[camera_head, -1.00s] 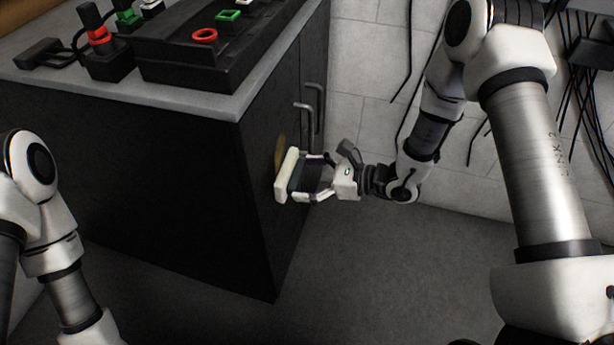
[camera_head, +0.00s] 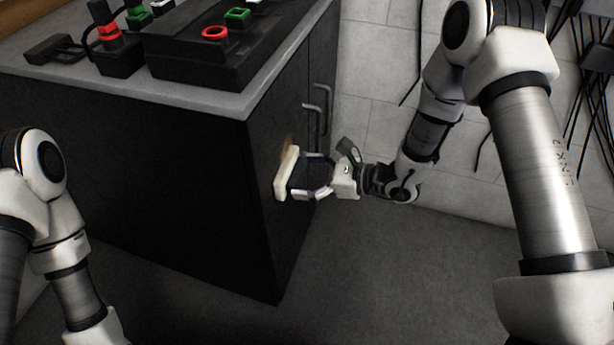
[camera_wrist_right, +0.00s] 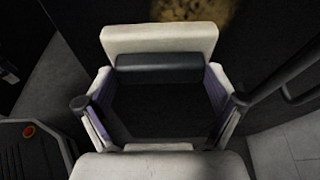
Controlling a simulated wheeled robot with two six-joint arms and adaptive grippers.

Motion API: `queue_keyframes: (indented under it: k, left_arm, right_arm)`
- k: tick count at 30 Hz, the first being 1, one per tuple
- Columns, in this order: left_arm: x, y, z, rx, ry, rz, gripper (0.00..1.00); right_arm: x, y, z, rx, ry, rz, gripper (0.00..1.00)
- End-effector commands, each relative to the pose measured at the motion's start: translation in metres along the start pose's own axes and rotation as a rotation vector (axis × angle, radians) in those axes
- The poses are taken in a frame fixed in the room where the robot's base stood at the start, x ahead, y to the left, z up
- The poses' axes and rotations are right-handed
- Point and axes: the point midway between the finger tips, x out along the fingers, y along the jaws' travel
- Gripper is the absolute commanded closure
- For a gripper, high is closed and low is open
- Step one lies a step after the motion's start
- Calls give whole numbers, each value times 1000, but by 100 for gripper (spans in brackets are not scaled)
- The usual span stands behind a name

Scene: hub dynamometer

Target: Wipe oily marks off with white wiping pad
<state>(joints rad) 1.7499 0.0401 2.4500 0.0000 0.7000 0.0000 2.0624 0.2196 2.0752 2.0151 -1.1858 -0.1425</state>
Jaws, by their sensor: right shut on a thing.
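The white wiping pad (camera_head: 286,173) is a pale block with a dark grip behind it. It faces the dark cabinet's door side, at or very near the surface; I cannot tell if it touches. My right gripper (camera_head: 306,176) is shut on the pad's dark grip, as the right wrist view also shows, with the pad (camera_wrist_right: 160,40) ahead of the fingers. A brownish-yellow oily mark (camera_wrist_right: 195,10) lies on the dark panel just beyond the pad's top edge. In the head view a bit of the mark (camera_head: 288,142) shows above the pad. My left gripper is out of view.
The dark cabinet (camera_head: 160,170) has a grey top (camera_head: 215,102) carrying a black box (camera_head: 190,60) with red and green rings. Metal door handles (camera_head: 318,112) stick out behind the pad. Cables hang at the right wall. The floor (camera_head: 390,270) right of the cabinet is clear.

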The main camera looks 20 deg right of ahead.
Motion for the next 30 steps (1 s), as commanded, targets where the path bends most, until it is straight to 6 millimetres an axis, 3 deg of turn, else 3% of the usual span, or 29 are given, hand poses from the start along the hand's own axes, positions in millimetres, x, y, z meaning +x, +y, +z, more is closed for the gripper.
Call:
queue_keyframes:
  k: [7,15,24,30]
  left_arm:
    - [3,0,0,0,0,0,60]
    - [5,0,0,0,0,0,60]
    - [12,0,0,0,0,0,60]
    - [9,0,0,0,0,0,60]
  right_arm:
    - [-1,-26,-2,-1,-2,-3,35]
    - [-1,-39,-4,-1,-1,-1,35]
    - [2,-69,-5,-2,-1,-1,35]
    - [1,-74,0,-1,-2,-2,35]
